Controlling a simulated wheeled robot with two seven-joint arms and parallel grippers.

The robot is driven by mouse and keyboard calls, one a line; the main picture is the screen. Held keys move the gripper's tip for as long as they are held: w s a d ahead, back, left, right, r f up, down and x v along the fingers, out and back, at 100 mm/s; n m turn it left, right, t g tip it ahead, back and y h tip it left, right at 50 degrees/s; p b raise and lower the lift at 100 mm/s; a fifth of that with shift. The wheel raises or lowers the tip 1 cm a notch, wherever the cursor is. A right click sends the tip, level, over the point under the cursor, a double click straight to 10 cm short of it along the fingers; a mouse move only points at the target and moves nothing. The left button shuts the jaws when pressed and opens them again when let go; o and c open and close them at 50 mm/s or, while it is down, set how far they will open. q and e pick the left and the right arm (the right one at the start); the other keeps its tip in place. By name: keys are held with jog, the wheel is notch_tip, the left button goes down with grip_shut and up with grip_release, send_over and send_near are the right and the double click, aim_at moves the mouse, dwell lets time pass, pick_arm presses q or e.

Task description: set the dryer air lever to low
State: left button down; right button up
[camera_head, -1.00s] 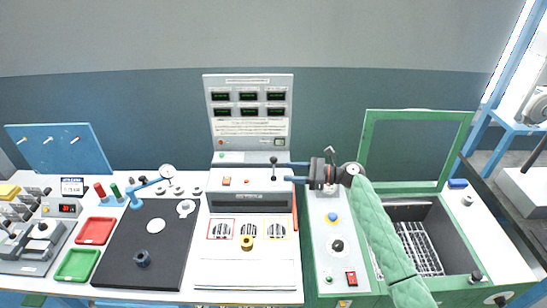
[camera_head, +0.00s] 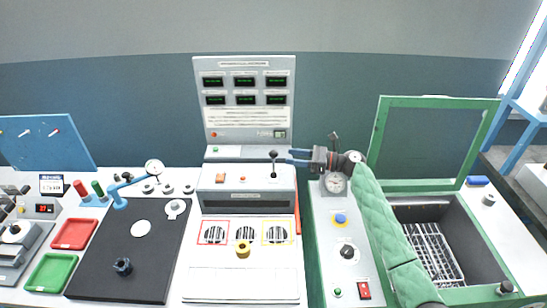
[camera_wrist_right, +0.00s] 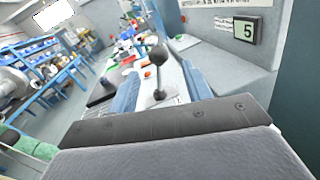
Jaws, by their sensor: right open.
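The air lever (camera_head: 273,156) is a dark stem with a black ball knob on top of the grey-white dryer unit (camera_head: 248,203). It stands close to upright. In the right wrist view the lever (camera_wrist_right: 158,60) shows between the two blue fingers, with a gap on either side. My right gripper (camera_head: 288,156) reaches in from the right, open and empty, its fingertips just right of the knob in the head view. Contact with the lever cannot be made out. My left gripper is not in view.
A display panel (camera_head: 245,95) stands behind the lever. An orange button (camera_head: 220,178) and a small red button (camera_head: 243,178) sit left of it. A gauge (camera_head: 335,183) and a green-framed bin (camera_head: 440,100) are on the right.

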aim_at(274, 154)
jog(key=a, duration=0.3)
jog(key=w+a+b, duration=0.1)
jog(key=a, duration=0.2)
jog(key=shift+w+a, duration=0.1)
jog(key=shift+a, duration=0.1)
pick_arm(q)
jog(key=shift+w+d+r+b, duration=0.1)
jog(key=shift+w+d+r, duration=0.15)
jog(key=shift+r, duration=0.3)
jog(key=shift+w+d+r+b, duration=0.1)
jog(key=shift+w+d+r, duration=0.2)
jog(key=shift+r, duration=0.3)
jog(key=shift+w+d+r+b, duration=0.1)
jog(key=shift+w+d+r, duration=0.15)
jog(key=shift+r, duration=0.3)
pick_arm(e)
jog(key=shift+w+a+r, duration=0.1)
jog(key=shift+a, duration=0.45)
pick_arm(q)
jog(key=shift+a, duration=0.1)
pick_arm(e)
grip_shut()
